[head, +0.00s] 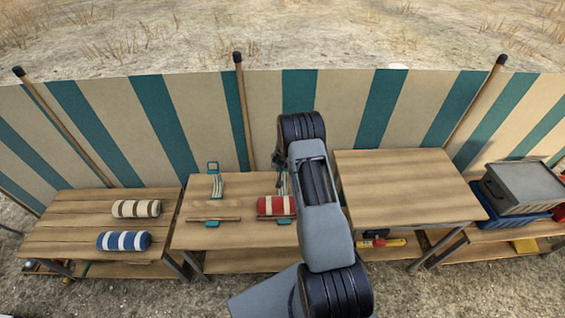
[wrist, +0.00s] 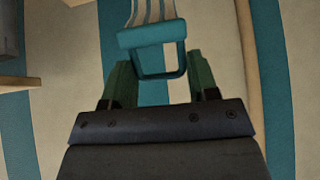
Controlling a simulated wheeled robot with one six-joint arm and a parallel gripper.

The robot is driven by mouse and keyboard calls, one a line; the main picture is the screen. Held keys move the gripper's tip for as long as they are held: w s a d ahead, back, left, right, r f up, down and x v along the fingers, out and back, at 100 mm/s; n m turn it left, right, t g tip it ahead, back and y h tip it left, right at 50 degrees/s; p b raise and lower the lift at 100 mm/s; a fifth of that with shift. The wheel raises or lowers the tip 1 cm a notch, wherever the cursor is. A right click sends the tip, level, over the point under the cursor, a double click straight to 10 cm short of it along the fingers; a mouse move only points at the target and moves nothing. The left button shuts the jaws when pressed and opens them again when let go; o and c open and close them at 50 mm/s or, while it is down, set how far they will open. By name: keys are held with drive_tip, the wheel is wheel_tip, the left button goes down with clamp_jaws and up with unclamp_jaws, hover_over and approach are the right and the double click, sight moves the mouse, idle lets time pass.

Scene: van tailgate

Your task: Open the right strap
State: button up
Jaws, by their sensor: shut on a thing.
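The right strap (head: 283,185) stands up behind the red-and-white roll (head: 278,206), partly hidden by my arm. In the wrist view its teal loop end (wrist: 153,38) sits between the green fingers of my gripper (wrist: 160,68), which is shut on it. Pale strap bands run from the loop out of the top of that view. My gripper is hidden behind my arm in the head view. The left strap (head: 216,186), with a teal loop (head: 213,168) at its far end, lies on the same table, behind a wooden bar (head: 213,219).
A brown-striped roll (head: 136,208) and a blue-striped roll (head: 124,241) lie on the left table (head: 60,215). The table right of my arm (head: 400,180) has a bare top. A grey case (head: 522,187) stands at far right. A striped cloth wall (head: 345,100) runs behind everything.

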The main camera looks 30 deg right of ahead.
drive_tip(key=shift+w+r, duration=0.4)
drive_tip(key=shift+w, duration=0.15)
drive_tip(key=o, duration=0.9)
drive_tip(key=shift+w+f, duration=0.15)
drive_tip(key=shift+o, duration=0.5)
drive_tip(key=shift+w+f, duration=0.1)
drive_tip(key=shift+f, duration=0.05)
drive_tip(key=shift+s+d, duration=0.15)
drive_tip(key=shift+s, duration=0.05)
drive_tip(key=v, duration=1.3)
drive_tip(key=shift+s+r+p, duration=0.2)
drive_tip(key=shift+r+p, duration=0.1)
drive_tip(key=shift+p, duration=0.1)
